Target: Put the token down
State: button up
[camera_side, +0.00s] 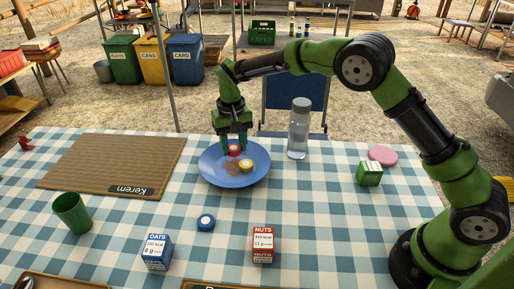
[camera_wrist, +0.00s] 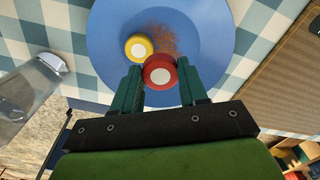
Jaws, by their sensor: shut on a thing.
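My gripper (camera_side: 235,143) is shut on a red token with a white centre (camera_side: 234,150), over the blue plate (camera_side: 215,176). In the wrist view the red token (camera_wrist: 159,71) sits between the fingertips of my gripper (camera_wrist: 160,80). A yellow token with a white centre (camera_side: 246,166) lies on the plate beside it; it also shows in the wrist view (camera_wrist: 138,47), very close to the red one. A blue token (camera_side: 206,222) lies on the cloth in front of the plate. I cannot tell whether the red token touches the plate.
A clear bottle (camera_side: 299,130) stands right of the plate. A brown mat (camera_side: 110,165) lies to the left, with a green cup (camera_side: 72,213) before it. Oats (camera_side: 156,252) and nuts (camera_side: 263,244) boxes stand in front. A green box (camera_side: 369,173) and pink disc (camera_side: 382,155) are right.

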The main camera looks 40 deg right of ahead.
aim_at(232, 147)
jog(key=shift+w, duration=0.25)
jog(key=shift+f, duration=1.8)
jog(key=shift+f, duration=0.1)
jog(key=shift+a+f, duration=0.1)
jog(key=shift+f, duration=0.15)
jog(key=o, duration=1)
jog(key=shift+r, duration=0.15)
